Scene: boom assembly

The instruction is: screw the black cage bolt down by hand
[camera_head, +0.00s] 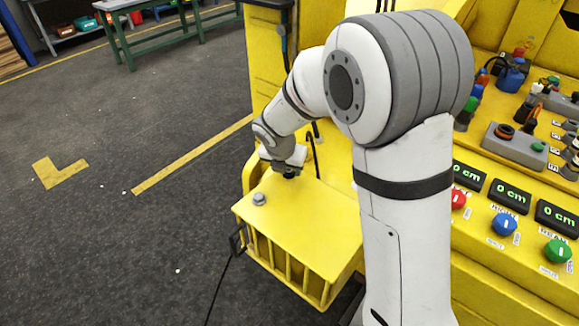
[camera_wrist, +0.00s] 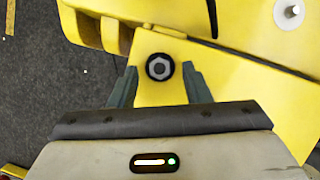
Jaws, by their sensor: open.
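The black cage bolt (camera_wrist: 159,66) is a dark round collar with a paler hex-shaped centre, on a yellow surface in the wrist view. My gripper (camera_wrist: 160,72) is open, with one grey finger on each side of the bolt and a visible gap to both. I cannot tell how high the fingertips are above the surface. In the head view my gripper (camera_head: 289,173) points down at the back of the yellow cage's top (camera_head: 312,230). The bolt cannot be made out clearly there, as the gripper covers that spot.
A silver bolt on a round washer (camera_head: 259,199) stands near the cage top's left corner; it also shows in the wrist view (camera_wrist: 289,12). A black cable (camera_head: 314,152) rises beside my gripper. A control panel with coloured knobs (camera_head: 505,224) is at right. Open floor lies left.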

